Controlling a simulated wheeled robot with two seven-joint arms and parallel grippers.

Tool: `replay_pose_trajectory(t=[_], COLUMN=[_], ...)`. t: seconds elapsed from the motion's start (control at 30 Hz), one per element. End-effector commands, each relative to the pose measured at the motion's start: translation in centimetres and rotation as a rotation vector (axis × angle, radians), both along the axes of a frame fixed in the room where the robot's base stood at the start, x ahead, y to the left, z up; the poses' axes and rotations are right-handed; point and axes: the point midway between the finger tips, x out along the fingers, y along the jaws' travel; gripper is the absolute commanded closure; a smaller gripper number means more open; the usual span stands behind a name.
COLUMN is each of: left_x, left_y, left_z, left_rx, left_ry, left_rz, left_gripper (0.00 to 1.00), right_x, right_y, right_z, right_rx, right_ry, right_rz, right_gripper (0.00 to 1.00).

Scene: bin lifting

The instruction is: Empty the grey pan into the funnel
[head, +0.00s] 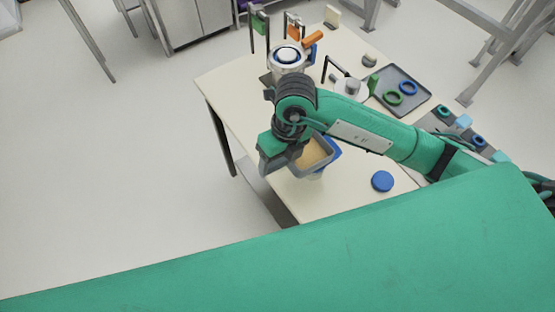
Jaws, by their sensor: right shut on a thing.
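The grey pan (325,160) shows below my right wrist in the head view, with a tan or light-brown fill inside it. My right gripper (277,158) is shut on the pan at its left side and holds it over the front part of the table. A blue thing (334,147), perhaps the funnel, shows partly behind the pan's right side; the pan and my arm hide most of it. A pale piece shows just under the pan. I cannot tell whether the pan touches these. My left gripper is not in view.
The cream table (345,200) has a blue disc (382,181) on its right. A dark tray (411,84) with a green and a blue ring lies farther back. A silver device (288,57) and small stands fill the far left. Open floor lies left.

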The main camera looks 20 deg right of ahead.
Motion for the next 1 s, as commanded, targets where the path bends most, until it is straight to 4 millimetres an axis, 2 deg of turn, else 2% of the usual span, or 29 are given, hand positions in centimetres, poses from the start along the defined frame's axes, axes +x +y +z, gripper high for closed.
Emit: replay_pose_trajectory(t=[0.43,1.0], left_x=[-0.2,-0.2], left_y=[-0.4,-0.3], left_z=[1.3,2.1], left_rx=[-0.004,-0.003], left_ry=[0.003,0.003], left_rz=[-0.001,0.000], left_gripper=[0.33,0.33], right_x=[0.2,0.7], right_y=[-0.6,-2.0], right_z=[2.3,4.7], right_rx=[0.146,0.343], right_ry=[0.050,0.119], right_rz=[-0.001,-0.004], right_gripper=[0.58,0.58])
